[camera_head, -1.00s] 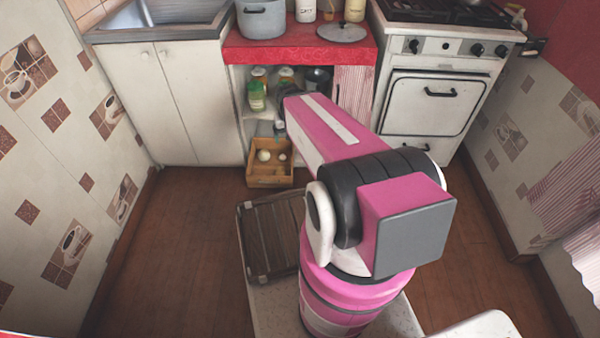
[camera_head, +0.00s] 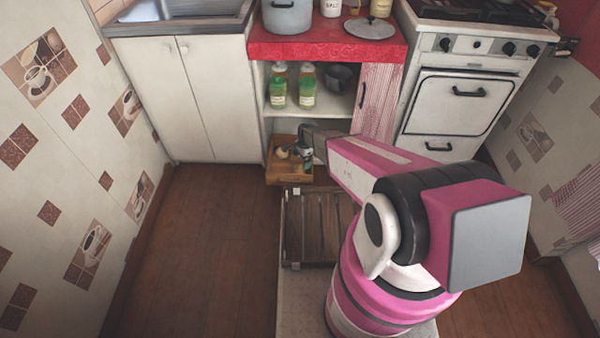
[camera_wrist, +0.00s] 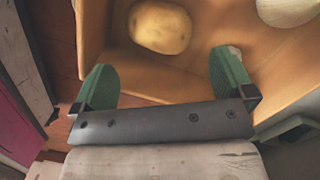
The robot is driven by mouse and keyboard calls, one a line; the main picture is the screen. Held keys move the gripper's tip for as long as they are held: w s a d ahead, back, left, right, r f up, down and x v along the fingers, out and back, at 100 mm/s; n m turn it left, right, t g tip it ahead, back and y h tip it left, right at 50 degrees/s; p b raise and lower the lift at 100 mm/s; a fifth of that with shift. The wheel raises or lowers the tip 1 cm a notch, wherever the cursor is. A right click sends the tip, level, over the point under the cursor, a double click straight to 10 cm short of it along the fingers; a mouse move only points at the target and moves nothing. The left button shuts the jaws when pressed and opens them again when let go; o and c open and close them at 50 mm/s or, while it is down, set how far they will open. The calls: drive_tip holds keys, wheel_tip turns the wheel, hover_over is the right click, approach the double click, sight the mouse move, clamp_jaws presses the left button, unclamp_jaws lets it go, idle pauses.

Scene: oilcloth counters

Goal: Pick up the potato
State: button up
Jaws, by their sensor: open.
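The potato (camera_wrist: 160,27) is yellow-brown and lies in a wooden crate (camera_wrist: 95,30), near its wall, at the top of the wrist view. My gripper (camera_wrist: 165,80) is open, with its two green fingers apart and nothing between them. The potato appears beyond the fingertips, roughly in line with the gap, and is not held. In the head view my gripper (camera_head: 305,148) is at the right part of the crate (camera_head: 288,178). A pale round item shows there beside it; I cannot tell whether it is the potato.
A paler round vegetable (camera_wrist: 288,9) lies in the crate at the wrist view's top right. In the head view, a shelf with green bottles (camera_head: 307,88) and a dark pot (camera_head: 340,78) stands behind the crate. A striped curtain (camera_head: 377,100) hangs right. Floor at left is clear.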

sight(300, 168)
drive_tip(key=f, duration=0.6)
drive_tip(key=a+f, duration=0.1)
drive_tip(key=f, duration=0.2)
drive_tip(key=shift+s, duration=0.35)
drive_tip(key=c, duration=0.7)
